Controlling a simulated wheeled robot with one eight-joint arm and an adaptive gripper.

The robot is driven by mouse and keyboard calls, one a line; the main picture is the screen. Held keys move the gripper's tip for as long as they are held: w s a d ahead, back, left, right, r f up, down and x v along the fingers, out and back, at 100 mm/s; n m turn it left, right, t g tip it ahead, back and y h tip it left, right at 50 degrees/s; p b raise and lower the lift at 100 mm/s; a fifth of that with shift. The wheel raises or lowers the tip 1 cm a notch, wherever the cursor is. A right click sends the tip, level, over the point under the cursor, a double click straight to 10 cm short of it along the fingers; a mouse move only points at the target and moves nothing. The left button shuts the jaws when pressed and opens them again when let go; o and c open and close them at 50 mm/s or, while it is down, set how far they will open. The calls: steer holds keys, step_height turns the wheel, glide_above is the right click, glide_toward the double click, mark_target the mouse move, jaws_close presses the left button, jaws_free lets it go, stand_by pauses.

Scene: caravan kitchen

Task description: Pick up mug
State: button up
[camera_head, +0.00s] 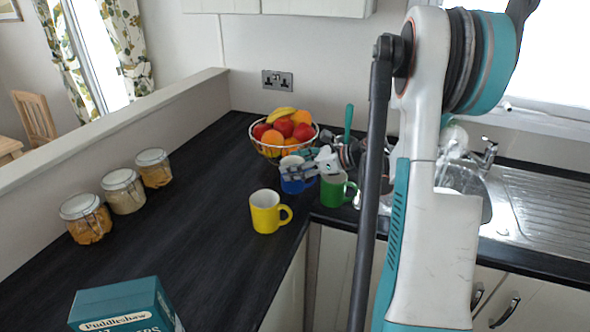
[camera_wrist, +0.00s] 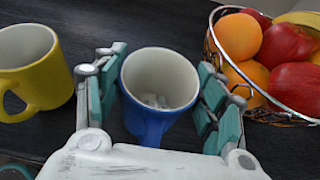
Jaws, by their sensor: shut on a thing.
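Three mugs stand on the dark worktop. The blue mug (camera_head: 291,184) is behind the yellow mug (camera_head: 264,213) and to the left of the green mug (camera_head: 332,192). My gripper (camera_head: 302,172) is at the blue mug and partly hides it. In the wrist view the blue mug (camera_wrist: 158,85) is upright, with its white inside showing, between the teal finger pads of my gripper (camera_wrist: 160,78). The gripper is shut on it. The yellow mug (camera_wrist: 35,75) is to the left there, apart from the fingers. I cannot tell whether the blue mug touches the worktop.
A wire fruit bowl (camera_head: 283,153) stands close behind the blue mug, near the right finger in the wrist view (camera_wrist: 215,45). Several glass jars (camera_head: 122,190) line the left wall. A teal box (camera_head: 125,305) is at the front, and the sink (camera_head: 465,185) is right.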

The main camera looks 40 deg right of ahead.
step_height(320, 180, up, 18)
steer(key=p, duration=0.5)
steer(key=shift+p, duration=0.3)
